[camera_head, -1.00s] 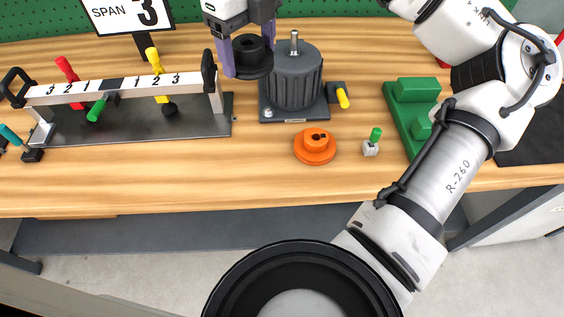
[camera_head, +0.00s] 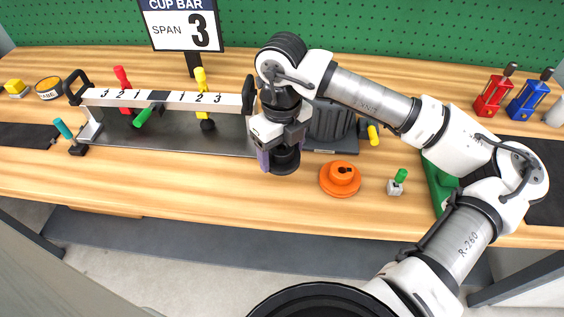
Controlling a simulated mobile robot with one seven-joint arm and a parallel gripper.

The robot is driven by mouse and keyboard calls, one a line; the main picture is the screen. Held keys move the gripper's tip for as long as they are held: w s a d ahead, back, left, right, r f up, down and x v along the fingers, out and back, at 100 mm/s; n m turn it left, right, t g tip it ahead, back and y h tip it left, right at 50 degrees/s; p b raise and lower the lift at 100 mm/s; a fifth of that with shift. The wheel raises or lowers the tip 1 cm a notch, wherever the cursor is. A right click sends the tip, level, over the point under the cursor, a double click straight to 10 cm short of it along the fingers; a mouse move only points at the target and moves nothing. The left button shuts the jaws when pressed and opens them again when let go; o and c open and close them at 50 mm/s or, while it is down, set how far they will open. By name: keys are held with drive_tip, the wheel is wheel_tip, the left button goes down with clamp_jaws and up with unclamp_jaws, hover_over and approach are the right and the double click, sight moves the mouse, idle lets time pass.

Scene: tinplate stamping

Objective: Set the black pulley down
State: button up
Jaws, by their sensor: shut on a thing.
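The black pulley (camera_head: 284,163) is between the purple fingers of my gripper (camera_head: 280,160), which is shut on it. The pulley is low in front of the dark grey motor (camera_head: 334,125), to the left of the orange pulley (camera_head: 340,178). I cannot tell whether the black pulley touches the wooden bench (camera_head: 200,185). My wrist and the gripper body hide its top and part of the motor, including the motor's shaft.
The white bar stand (camera_head: 170,99) with coloured pegs stands close on the left. A small green-capped piece (camera_head: 397,183) and a green block (camera_head: 438,184) lie to the right. Bare bench lies in front of the bar stand.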

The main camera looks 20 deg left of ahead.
sight(282, 166)
wheel_tip(282, 166, down, 5)
drive_tip(key=shift+f+p, duration=0.15)
drive_tip(key=shift+p, duration=0.25)
drive_tip(key=shift+f+b, duration=0.2)
drive_tip(key=shift+b, duration=0.15)
drive_tip(key=o, duration=1.3)
drive_tip(key=shift+r, duration=0.15)
drive_tip(key=shift+r+p, duration=0.2)
drive_tip(key=shift+p, duration=0.2)
wheel_tip(282, 166, up, 12)
drive_tip(key=b, duration=0.2)
drive_tip(key=shift+f+b, duration=0.15)
drive_tip(key=shift+b, duration=0.2)
